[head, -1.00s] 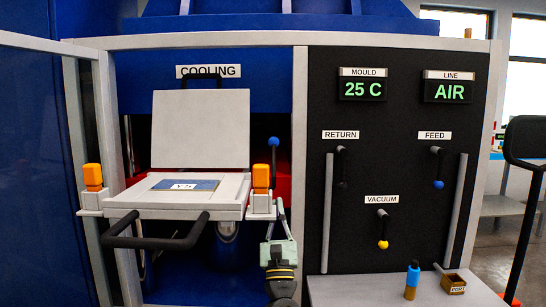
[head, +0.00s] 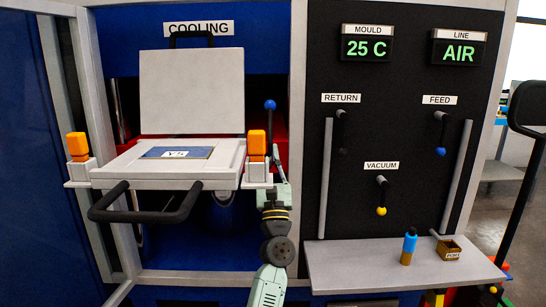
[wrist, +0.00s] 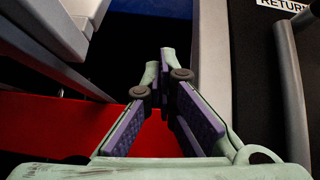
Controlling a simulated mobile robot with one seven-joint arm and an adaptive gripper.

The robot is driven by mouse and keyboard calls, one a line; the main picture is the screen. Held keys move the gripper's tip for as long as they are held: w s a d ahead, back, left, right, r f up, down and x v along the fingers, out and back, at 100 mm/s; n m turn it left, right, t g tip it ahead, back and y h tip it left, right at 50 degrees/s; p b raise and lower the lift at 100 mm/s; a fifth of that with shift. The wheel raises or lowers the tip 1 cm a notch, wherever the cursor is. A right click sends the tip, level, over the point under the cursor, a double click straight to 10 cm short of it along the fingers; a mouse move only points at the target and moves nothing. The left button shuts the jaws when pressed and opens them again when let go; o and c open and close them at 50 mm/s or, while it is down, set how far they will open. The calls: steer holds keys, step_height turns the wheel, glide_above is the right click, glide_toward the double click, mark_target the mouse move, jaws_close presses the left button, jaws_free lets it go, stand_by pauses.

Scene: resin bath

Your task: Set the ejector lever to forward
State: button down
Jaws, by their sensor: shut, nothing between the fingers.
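A lever with a blue ball knob (head: 270,104) stands upright inside the machine opening, just right of the open mould. It carries no readable label, so I cannot confirm that it is the ejector lever. My gripper (head: 278,158) is below this knob, beside the right orange clamp, which partly hides it. In the wrist view, my gripper (wrist: 164,66) is shut with its fingertips together and nothing held. It points into the dark opening above a red surface (wrist: 65,145). The blue knob does not show in the wrist view.
The mould (head: 120,178) with its black handle (head: 150,215) is close on the left. A grey post (head: 297,130) stands close right. The black panel bears RETURN, FEED and VACUUM levers. A shelf (head: 345,265) below holds a blue-topped bottle (head: 409,246) and small box (head: 448,250).

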mark_target(271, 125)
steer(key=r+p, duration=0.1)
steer(key=r, duration=0.1)
steer(key=w+r+p, duration=0.1)
steer(key=r+p, duration=0.1)
steer(key=r, duration=0.1)
steer(key=r+p, duration=0.1)
steer(key=r, duration=0.1)
steer(key=shift+w+a+r+p, duration=0.3)
steer(key=shift+w+r+p, duration=0.1)
steer(key=shift+s+f+b, duration=0.1)
steer(key=shift+s+b, duration=0.05)
steer(key=shift+b, duration=0.95)
steer(key=shift+b, duration=0.4)
